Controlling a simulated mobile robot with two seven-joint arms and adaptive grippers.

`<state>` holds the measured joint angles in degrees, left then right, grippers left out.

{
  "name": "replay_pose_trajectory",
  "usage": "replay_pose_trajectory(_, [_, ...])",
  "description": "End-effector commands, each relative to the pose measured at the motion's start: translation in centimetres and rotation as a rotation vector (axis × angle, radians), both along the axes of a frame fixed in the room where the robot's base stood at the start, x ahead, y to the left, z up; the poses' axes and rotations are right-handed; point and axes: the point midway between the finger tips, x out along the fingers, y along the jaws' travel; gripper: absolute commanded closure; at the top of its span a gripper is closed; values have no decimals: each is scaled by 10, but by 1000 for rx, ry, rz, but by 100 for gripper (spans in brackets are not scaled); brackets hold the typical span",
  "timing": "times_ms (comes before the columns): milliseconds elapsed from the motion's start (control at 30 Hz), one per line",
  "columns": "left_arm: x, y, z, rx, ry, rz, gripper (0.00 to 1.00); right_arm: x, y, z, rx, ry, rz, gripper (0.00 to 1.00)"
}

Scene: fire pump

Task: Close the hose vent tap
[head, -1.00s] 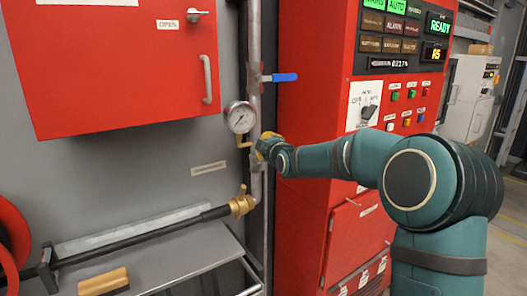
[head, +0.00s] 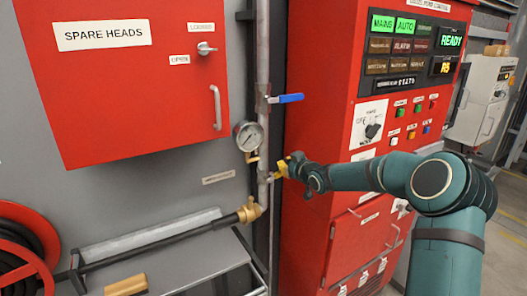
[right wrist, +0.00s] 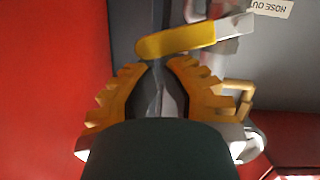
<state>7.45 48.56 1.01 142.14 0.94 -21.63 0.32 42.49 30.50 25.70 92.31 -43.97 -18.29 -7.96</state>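The vent tap's yellow lever (right wrist: 178,40) lies nearly level across the right wrist view, with a pale metal end at its right. It is just beyond my right gripper's fingertips (right wrist: 157,65), which stand apart with nothing between them. In the head view my right gripper (head: 281,169) is just right of the vertical pipe (head: 262,130), below the gauge's height. The tap is small there and partly hidden by the fingers. I cannot tell whether a finger touches the lever. My left gripper is not in view.
A pressure gauge (head: 248,136) and a blue-handled valve (head: 290,98) are on the pipe above. A brass hose coupling (head: 249,209) is below left. The red pump controller (head: 335,215) stands close to the right, and a red cabinet (head: 130,110) hangs at left.

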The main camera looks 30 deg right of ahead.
Motion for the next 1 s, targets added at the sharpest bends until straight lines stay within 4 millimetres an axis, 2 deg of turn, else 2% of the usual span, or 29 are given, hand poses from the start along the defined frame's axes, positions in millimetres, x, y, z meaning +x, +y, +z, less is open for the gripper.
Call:
replay_pose_trajectory(33, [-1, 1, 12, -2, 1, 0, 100, 0, -3, 0, 36, 5, -3, 100])
replay_pose_trajectory(200, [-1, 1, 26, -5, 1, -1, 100, 0, -7, -9, 141, 14, -2, 100])
replay_pose_trajectory(300, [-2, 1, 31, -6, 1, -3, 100, 1, -7, -13, 140, 14, -1, 100])
replay_pose_trajectory(1000, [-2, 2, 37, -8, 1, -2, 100, 1, -9, -21, 135, 13, 0, 100])
